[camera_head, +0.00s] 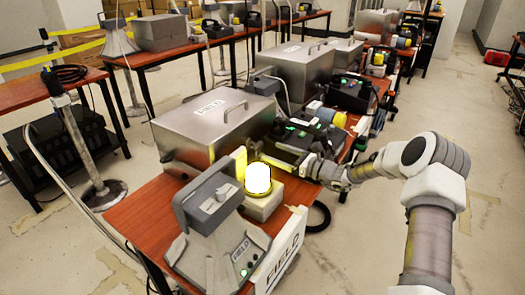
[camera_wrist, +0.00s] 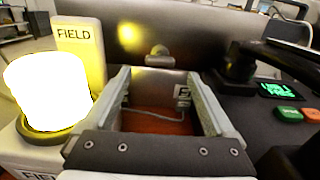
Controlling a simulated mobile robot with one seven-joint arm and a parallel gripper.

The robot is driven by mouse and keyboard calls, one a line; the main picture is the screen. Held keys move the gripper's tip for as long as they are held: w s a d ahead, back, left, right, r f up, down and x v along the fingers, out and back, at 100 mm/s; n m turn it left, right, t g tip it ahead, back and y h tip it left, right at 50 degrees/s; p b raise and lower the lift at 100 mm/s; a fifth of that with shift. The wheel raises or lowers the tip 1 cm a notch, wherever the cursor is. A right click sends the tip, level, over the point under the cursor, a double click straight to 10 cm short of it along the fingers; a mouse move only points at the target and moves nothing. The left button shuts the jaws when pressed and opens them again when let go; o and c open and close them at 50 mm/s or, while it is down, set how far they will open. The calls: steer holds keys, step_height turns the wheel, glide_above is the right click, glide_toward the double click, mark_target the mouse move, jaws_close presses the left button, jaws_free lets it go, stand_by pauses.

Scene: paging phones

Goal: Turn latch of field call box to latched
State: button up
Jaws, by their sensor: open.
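The field call box is probably the large grey metal box (camera_head: 190,140) with a FIELD label and a lid handle, on the near table in the head view. Its dark grey wall (camera_wrist: 195,42) fills the back of the wrist view. A small rounded metal piece (camera_wrist: 158,52), perhaps the latch, sits on this wall beyond my fingers; I cannot tell its turn position. My gripper (camera_wrist: 158,78) is open and empty, its fingers pointing toward the wall, apart from the metal piece. In the head view my gripper (camera_head: 314,168) is right of the box, beside the lit beacon.
The lit beacon (camera_head: 258,180) stands close by on a pale base, also left of my fingers (camera_wrist: 48,92). A cream FIELD plate (camera_wrist: 82,48) stands behind it. A dark console with buttons (camera_wrist: 300,114) is at right. A grey horn speaker (camera_head: 215,240) stands at the table's near end.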

mark_target(261, 147)
steer(key=x, duration=0.5)
steer(key=shift+w+a+b, duration=0.15)
steer(key=shift+a+b, duration=0.1)
steer(key=shift+b, duration=0.15)
steer(key=c, duration=1.4)
steer(key=shift+n, duration=0.3)
steer(key=shift+n+b, duration=5.8)
steer(key=shift+n, duration=3)
